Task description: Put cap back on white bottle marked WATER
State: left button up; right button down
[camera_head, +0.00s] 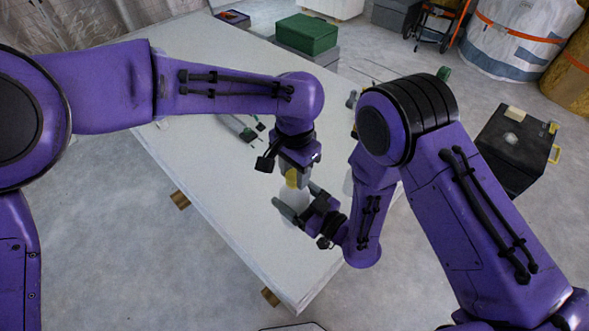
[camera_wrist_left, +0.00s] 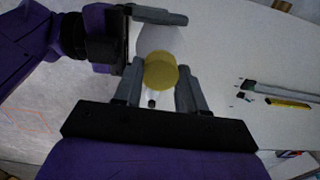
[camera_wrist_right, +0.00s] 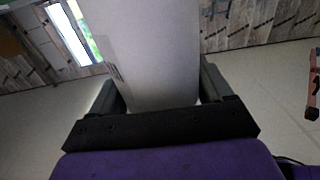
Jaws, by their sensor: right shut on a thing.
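The white bottle (camera_head: 291,207) is upright above the front part of the table, in my right gripper (camera_head: 297,205). In the right wrist view the bottle (camera_wrist_right: 150,50) fills the space between the fingers of the right gripper (camera_wrist_right: 165,95), with part of a dark marking at its left edge. The yellow cap (camera_head: 291,178) is at the bottle's top, below my left gripper (camera_head: 294,168). In the left wrist view the cap (camera_wrist_left: 161,71) lies between the fingertips of the open left gripper (camera_wrist_left: 158,80), over the bottle (camera_wrist_left: 150,38). Whether cap and bottle touch is unclear.
A yellow-handled tool (camera_wrist_left: 288,103) shows in the left wrist view. A black case (camera_head: 515,145) stands on the floor at right.

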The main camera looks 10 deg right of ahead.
pick_arm(q)
jog(key=o, duration=1.2)
jog(key=shift+o, duration=0.2)
notch_tip(320, 180, up, 12)
jog(key=shift+f, duration=0.1)
